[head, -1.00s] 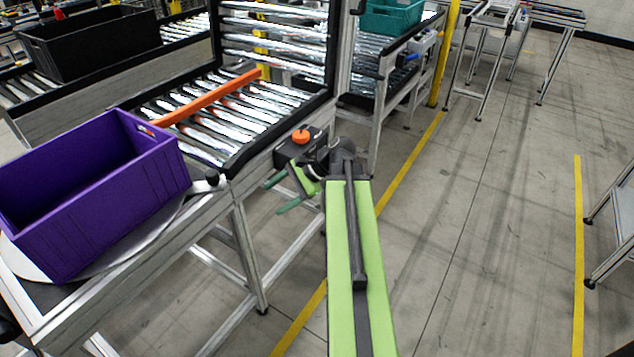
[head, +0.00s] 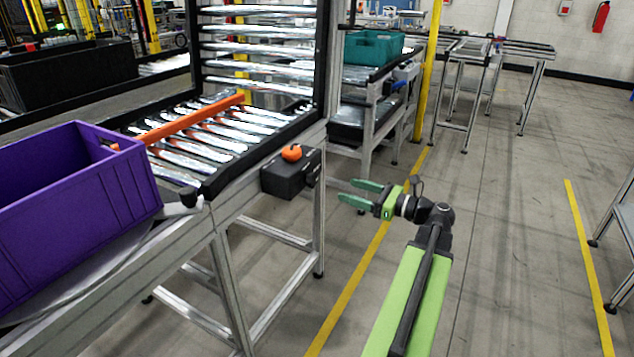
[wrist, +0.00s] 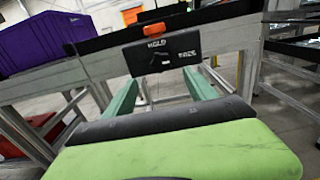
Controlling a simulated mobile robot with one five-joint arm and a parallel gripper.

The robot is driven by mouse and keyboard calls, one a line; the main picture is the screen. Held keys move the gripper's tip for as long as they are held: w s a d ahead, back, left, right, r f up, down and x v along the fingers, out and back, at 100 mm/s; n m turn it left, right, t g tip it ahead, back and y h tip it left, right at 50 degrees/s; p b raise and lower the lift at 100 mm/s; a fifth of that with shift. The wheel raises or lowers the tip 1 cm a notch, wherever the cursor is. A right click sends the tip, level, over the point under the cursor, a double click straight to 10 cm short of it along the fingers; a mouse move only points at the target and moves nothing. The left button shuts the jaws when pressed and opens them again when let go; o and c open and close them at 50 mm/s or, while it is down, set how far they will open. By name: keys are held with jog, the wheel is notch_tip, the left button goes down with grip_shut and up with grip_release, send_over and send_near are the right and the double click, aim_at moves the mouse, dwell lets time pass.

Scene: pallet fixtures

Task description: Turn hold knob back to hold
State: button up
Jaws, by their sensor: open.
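A black control box (head: 291,174) with an orange button (head: 291,153) on top is fixed to the side of the conveyor frame. In the wrist view the box (wrist: 148,54) faces me, with white lettering reading HOLD at its upper left and another word, too small to read surely, at its right. The dark hold knob (wrist: 168,57) sits on this face between the labels; its exact direction is hard to tell. My gripper (head: 349,190) is open and empty, to the right of the box and apart from it. Its two green fingers (wrist: 160,76) point toward the box.
An orange bar (head: 190,124) lies across the conveyor rollers (head: 222,135). A purple crate (head: 85,215) stands at the left. A teal crate (head: 372,47) is on a further conveyor by a yellow post (head: 429,75).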

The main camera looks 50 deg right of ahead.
aim_at(315, 179)
jog(key=x, duration=1.2)
jog(key=shift+c, duration=0.4)
jog(key=c, duration=1.3)
